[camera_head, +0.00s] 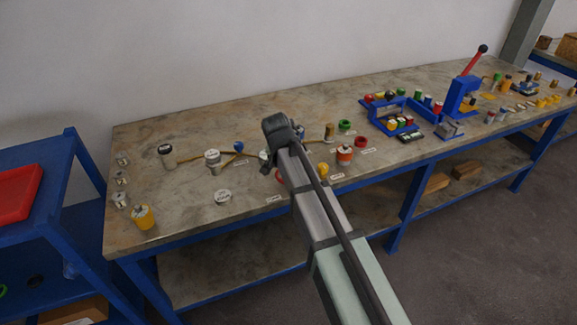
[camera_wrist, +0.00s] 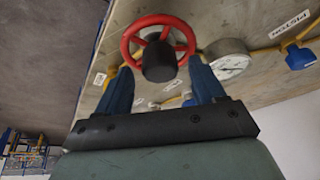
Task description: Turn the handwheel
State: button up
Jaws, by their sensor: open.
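The handwheel (camera_wrist: 134,38) is a red ring with spokes and a dark round hub (camera_wrist: 159,62). It shows at the top middle of the wrist view, beyond my fingertips. My gripper (camera_wrist: 160,82) has two blue fingers, spread apart and empty, with the hub showing in the gap between them. I cannot tell whether either finger touches the wheel. In the head view my arm crosses the middle of the workbench, and my gripper is hidden behind the arm's dark end. A small red edge beside the arm there may be the handwheel.
A round pressure gauge (camera_wrist: 231,66) sits close right of the wheel, with a blue valve knob (camera_wrist: 299,57) further right. A blue press (camera_head: 460,97) stands further right.

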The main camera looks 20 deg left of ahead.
jog(key=v, duration=1.2)
jog(key=shift+s+r, duration=0.1)
jog(key=shift+r, duration=0.05)
jog(key=w+d+f+g, duration=0.1)
jog(key=w+d+f, duration=0.3)
jog(key=d+f, duration=0.75)
jog(key=s+d+f+g, duration=0.2)
jog(key=s+d+f, duration=0.2)
jog(key=d+f, duration=1)
jog(key=s+d+f+g, duration=0.1)
jog(key=s+d+f, duration=0.3)
jog(key=d+f, duration=0.9)
jog(key=s+d+f+g, duration=0.2)
jog(key=s+f, duration=0.4)
jog(key=s, duration=0.4)
jog(key=s+d+f+g, duration=0.2)
jog(key=s+f, duration=0.4)
jog(key=s, duration=0.5)
jog(key=s+d+f+g, duration=0.3)
jog(key=s+f, duration=0.4)
jog(key=s, duration=0.4)
